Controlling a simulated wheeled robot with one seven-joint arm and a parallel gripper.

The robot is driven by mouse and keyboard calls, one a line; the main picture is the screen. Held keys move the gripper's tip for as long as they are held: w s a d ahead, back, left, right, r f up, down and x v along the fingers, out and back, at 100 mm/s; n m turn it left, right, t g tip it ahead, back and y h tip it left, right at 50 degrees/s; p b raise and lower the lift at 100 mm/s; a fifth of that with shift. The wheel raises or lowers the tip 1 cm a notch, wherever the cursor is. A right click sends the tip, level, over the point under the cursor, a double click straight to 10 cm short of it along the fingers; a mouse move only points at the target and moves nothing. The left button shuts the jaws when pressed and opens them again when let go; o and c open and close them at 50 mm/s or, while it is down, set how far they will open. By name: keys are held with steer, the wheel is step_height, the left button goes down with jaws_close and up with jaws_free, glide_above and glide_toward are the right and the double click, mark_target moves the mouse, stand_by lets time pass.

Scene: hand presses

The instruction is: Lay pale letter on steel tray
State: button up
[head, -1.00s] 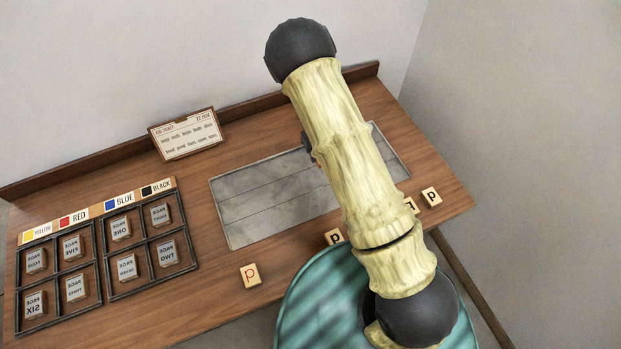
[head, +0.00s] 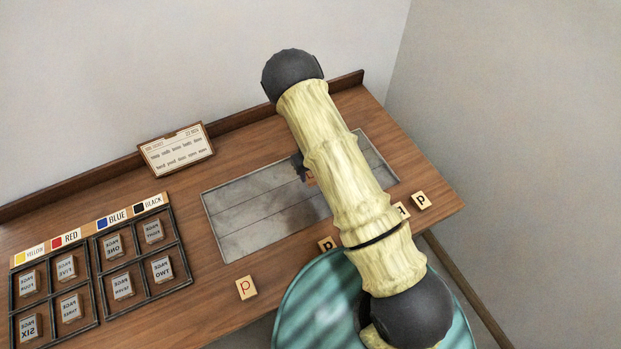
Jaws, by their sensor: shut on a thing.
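The steel tray (head: 240,222) is a flat grey plate with lines across it, set in the middle of the wooden bench. My gripper (head: 306,176) is mostly hidden behind my pale arm; a dark part of it shows over the tray. A small tan edge (head: 310,181) shows at its fingers, seemingly a pale letter tile held there; its face is hidden. I cannot tell whether it touches the tray.
A divided black rack (head: 96,290) with several page blocks stands at left, with colour labels (head: 118,216) behind it. A framed card (head: 176,150) leans near the raised back edge. The tray's left part is bare. A teal round shape, perhaps my base, is in front.

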steer(key=shift+f+p, duration=0.65)
steer(key=shift+f, duration=1.4)
steer(key=shift+f, duration=0.15)
steer(key=o, duration=1)
steer(key=shift+c, duration=0.2)
step_height(320, 180, up, 12)
steer(key=b, duration=0.3)
